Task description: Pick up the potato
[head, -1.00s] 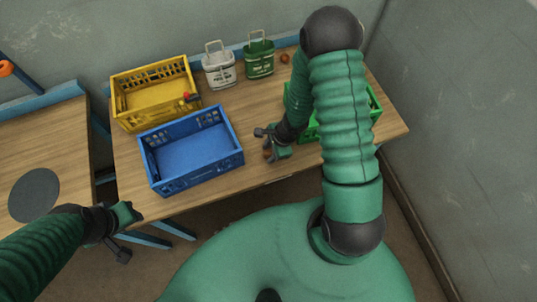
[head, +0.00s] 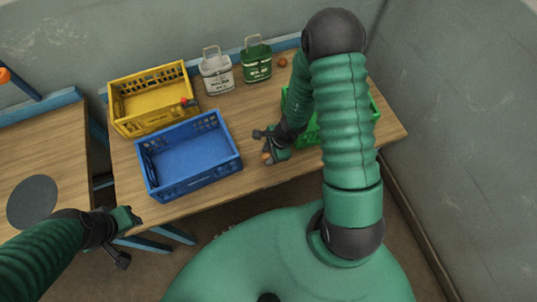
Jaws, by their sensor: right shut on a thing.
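A small brown-orange item (head: 266,157), which looks like the potato, is between the fingers of my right gripper (head: 269,152). That gripper is shut on it, over the table's front part, right of the blue crate. The fingers hide much of the item, and I cannot tell whether it touches the table. My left gripper (head: 128,217) is at the table's front left edge, away from all items; its fingers are too small to judge.
A blue crate (head: 190,185) and a yellow crate (head: 150,122) stand on the left of the table (head: 235,190). A green crate (head: 376,112) is partly behind my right arm. White (head: 217,80) and green (head: 257,65) carriers and a small round brown item (head: 282,62) are at the back.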

